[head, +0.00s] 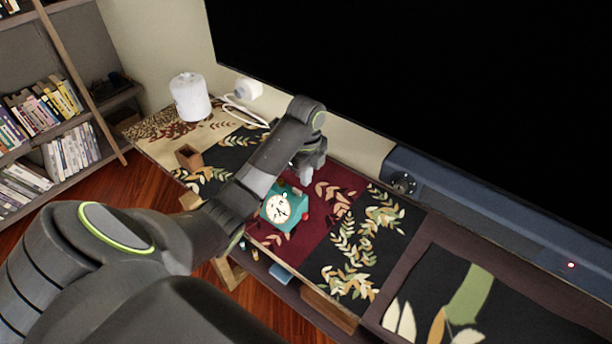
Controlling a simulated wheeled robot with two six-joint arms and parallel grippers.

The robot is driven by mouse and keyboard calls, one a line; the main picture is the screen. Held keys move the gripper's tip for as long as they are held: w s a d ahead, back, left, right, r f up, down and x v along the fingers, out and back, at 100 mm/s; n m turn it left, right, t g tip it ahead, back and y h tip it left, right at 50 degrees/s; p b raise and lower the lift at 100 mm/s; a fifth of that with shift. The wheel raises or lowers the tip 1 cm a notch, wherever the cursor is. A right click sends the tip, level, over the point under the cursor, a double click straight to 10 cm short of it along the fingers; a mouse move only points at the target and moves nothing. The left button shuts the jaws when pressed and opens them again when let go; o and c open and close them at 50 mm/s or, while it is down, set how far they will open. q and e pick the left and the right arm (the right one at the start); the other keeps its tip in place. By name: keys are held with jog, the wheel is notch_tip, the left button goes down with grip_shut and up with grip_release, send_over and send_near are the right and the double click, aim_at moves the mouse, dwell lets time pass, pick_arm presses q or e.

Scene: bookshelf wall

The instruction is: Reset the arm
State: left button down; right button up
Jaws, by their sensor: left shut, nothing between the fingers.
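My left arm comes in from the lower left and reaches over the long low cabinet. My left gripper (309,163) points down above the dark red part of the cabinet's cloth (325,190), and its fingers are small in this view. It is shut and holds nothing. A teal clock (284,207) with a white face stands on the cloth just below and to the left of the gripper, apart from it. My right gripper is not in view.
A white cylinder (190,97) and a small brown wooden box (189,157) stand at the cabinet's left end. A dark blue soundbar (460,205) runs along the back below a large black screen (430,80). A bookshelf (60,125) stands at the left.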

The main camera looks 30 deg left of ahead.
pick_arm(q)
jog(key=shift+f, duration=0.1)
dwell(0.4)
jog(key=s+d+f+n+t, duration=0.1)
jog(key=s+f+n, duration=0.35)
jog(key=s, duration=0.35)
jog(key=s+d+f+n+t, duration=0.1)
jog(key=s+d+f+n, duration=0.1)
jog(key=s+f+n, duration=0.45)
jog(key=s+r+n+t+y, duration=0.1)
jog(key=s+r+n, duration=0.25)
jog(key=s, duration=0.45)
jog(key=s+r+n+t+y, duration=0.1)
jog(key=s+r+n, duration=0.2)
jog(key=s+n, duration=0.35)
notch_tip(320, 180, down, 24)
jog(key=s+a+m+g, duration=0.1)
jog(key=s+m+g, duration=0.1)
jog(key=s+d+f+h, duration=0.1)
jog(key=s+f, duration=1.3)
jog(key=f, duration=0.3)
jog(key=shift+s+d+g, duration=0.15)
jog(key=shift+s+g, duration=0.25)
